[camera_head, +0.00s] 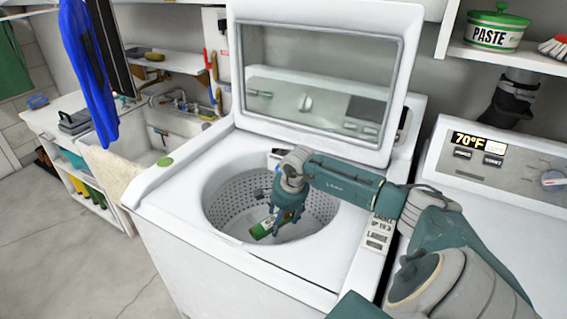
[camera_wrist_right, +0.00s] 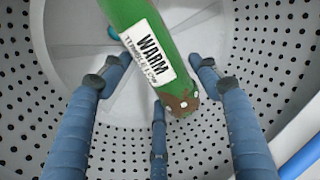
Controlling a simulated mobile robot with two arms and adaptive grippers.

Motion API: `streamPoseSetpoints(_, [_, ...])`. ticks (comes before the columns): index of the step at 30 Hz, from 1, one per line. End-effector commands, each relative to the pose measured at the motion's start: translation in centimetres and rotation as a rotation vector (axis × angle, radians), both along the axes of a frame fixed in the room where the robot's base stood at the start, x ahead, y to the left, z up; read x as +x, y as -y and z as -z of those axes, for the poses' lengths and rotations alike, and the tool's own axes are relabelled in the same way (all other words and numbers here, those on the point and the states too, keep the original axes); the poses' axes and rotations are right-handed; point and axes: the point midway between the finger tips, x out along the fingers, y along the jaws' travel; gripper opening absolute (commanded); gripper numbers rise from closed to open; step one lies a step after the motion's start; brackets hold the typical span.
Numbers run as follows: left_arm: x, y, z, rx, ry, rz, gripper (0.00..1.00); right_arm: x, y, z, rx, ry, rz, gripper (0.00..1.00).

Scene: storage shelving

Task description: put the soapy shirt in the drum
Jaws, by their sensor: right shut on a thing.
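My right gripper (camera_head: 287,205) reaches down into the open drum (camera_head: 225,207) of the white top-loading washer. It is shut on a green, roll-shaped thing (camera_head: 263,228) with a white label and a brown end. In the right wrist view the gripper's fingers (camera_wrist_right: 155,85) are around this green thing (camera_wrist_right: 140,15), whose label reads WARM. Its brown end has small pale spots. It may be the shirt, but its folded-out shape does not show. The perforated drum wall (camera_wrist_right: 265,60) surrounds it. My left gripper is not in view.
The washer's lid (camera_head: 318,75) stands open behind the drum. A second machine with a 70°F display (camera_head: 471,139) is at the right. A sink (camera_head: 172,128) is at the left, with a blue cloth (camera_head: 90,75) hanging nearby. A green-lidded PASTE tub (camera_head: 495,30) sits on a shelf.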

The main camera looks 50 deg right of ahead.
Motion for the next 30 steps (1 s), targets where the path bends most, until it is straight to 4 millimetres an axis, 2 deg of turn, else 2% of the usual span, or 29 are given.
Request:
streamPoseSetpoints(9, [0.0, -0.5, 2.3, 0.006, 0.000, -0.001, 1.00, 0.1, -0.9, 4.2, 0.002, 0.000, -0.009, 0.31])
streamPoseSetpoints(18, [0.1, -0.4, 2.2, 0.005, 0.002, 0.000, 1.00, 0.2, -0.9, 4.2, 0.000, 0.001, -0.010, 0.31])
streamPoseSetpoints(28, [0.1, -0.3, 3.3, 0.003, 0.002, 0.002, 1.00, 0.2, -0.9, 5.2, -0.001, 0.002, -0.009, 0.31])
streamPoseSetpoints(29, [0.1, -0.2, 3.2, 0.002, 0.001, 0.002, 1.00, 0.2, -0.9, 5.2, -0.001, 0.001, -0.009, 0.65])
streamPoseSetpoints(30, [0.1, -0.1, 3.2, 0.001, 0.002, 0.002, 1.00, 0.2, -0.9, 5.1, 0.000, 0.001, -0.009, 0.73])
